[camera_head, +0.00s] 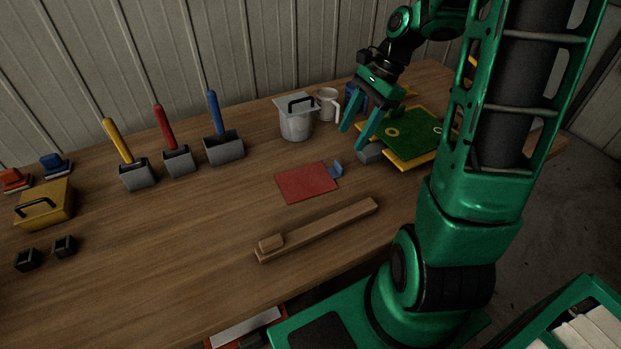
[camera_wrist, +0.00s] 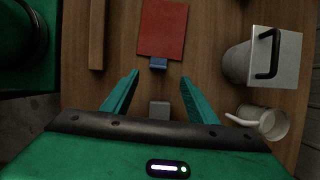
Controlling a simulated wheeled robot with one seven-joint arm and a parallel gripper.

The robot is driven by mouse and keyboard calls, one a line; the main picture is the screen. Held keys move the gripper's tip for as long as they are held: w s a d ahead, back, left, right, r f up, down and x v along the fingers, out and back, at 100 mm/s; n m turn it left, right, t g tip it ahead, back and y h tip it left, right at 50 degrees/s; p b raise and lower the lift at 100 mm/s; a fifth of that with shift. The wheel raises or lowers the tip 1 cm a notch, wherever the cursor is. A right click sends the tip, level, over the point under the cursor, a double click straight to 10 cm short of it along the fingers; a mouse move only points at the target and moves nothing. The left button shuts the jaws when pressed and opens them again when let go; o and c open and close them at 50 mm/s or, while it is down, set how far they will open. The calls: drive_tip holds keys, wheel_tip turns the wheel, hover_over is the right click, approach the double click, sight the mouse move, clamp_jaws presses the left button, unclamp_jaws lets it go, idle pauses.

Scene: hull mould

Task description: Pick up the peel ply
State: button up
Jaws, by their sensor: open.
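A flat red sheet (camera_head: 307,183), apparently the peel ply, lies on the wooden bench, with a small blue tab (camera_head: 336,169) at its far right edge. In the wrist view the red sheet (camera_wrist: 163,28) is at the top centre, and its blue tab (camera_wrist: 158,64) points down towards my fingers. My gripper (camera_head: 353,138) is open and empty, pointing down above the bench, beyond and right of the sheet. In the wrist view its fingertips (camera_wrist: 160,77) are spread just below the tab, apart from it.
A small grey block (camera_head: 370,153) sits close below my fingers, beside a green board with a yellow frame (camera_head: 432,146). A lidded grey pot (camera_head: 297,126) and white mug (camera_head: 327,101) stand behind. A wooden bar (camera_head: 322,229) lies in front of the sheet.

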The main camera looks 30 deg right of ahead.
sight(340, 166)
drive_tip(key=x, duration=0.4)
drive_tip(key=shift+f, duration=0.15)
drive_tip(key=shift+s+d+x, duration=0.1)
drive_tip(key=shift+d+x, duration=0.05)
drive_tip(key=shift+x, duration=0.75)
drive_tip(key=shift+s+d+x, duration=0.1)
drive_tip(key=shift+d+x, duration=0.05)
drive_tip(key=shift+x, duration=0.75)
drive_tip(key=shift+d+x, duration=0.15)
drive_tip(key=shift+x, duration=0.75)
drive_tip(key=shift+f, duration=0.2)
drive_tip(key=c, duration=1.1)
